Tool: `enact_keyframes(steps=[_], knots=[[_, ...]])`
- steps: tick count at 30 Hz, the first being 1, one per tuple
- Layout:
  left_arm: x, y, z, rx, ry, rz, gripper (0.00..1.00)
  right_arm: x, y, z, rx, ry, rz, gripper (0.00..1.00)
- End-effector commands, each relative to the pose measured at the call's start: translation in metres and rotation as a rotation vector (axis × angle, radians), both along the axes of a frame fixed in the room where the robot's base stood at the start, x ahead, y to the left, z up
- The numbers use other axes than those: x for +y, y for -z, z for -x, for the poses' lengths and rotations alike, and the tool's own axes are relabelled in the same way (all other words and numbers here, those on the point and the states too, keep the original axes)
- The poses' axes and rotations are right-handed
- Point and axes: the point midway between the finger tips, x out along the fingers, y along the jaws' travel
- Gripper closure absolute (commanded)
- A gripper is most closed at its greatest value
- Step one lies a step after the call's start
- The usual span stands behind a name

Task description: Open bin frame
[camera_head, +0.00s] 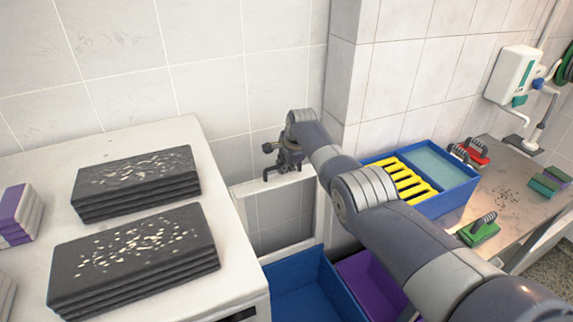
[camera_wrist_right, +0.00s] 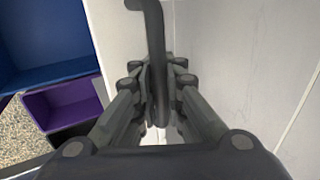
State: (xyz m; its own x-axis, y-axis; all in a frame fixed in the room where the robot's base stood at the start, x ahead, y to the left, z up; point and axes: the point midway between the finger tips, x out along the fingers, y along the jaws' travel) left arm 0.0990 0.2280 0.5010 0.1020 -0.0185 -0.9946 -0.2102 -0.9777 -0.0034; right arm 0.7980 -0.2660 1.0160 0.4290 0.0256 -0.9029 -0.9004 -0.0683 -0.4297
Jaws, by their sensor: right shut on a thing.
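The bin frame (camera_head: 278,184) is a white frame standing upright between the white counter and the metal table, with its grey tiled-wall opening visible. A blue bin (camera_head: 300,288) and a purple bin (camera_head: 368,280) sit low in front of it. My right gripper (camera_head: 271,160) is at the top rail of the frame. In the right wrist view my right gripper (camera_wrist_right: 158,75) is shut on a dark grey curved handle (camera_wrist_right: 152,22), which passes between the fingers. The blue bin (camera_wrist_right: 45,40) and purple bin (camera_wrist_right: 62,105) show at its left. My left gripper is out of view.
The white counter (camera_head: 130,148) at the left bears two stacks of dark folded towels (camera_head: 135,183). A metal table (camera_head: 515,200) at the right bears a blue crate (camera_head: 455,197) with a yellow rack (camera_head: 405,185) and several brushes (camera_head: 480,232). A tiled wall pillar stands close behind my right arm.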

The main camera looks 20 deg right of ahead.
Motion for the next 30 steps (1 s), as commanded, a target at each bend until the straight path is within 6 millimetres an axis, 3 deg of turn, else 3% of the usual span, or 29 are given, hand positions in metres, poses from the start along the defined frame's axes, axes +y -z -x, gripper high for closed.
enact_keyframes(steps=[5, 16, 18, 20, 30], knots=[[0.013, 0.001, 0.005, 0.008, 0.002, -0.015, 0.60, 0.002, -0.005, -0.003, -0.012, -0.001, -0.005, 1.00], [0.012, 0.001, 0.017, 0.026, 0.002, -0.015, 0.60, 0.002, -0.007, -0.004, -0.014, -0.002, -0.005, 1.00], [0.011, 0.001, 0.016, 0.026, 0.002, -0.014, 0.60, 0.002, -0.007, -0.004, -0.015, -0.002, -0.005, 0.79], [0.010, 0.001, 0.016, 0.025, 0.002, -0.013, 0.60, 0.003, -0.007, -0.004, -0.014, -0.002, -0.005, 0.70], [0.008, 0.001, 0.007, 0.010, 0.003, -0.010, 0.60, 0.003, -0.002, -0.001, -0.006, -0.003, -0.005, 0.70]])
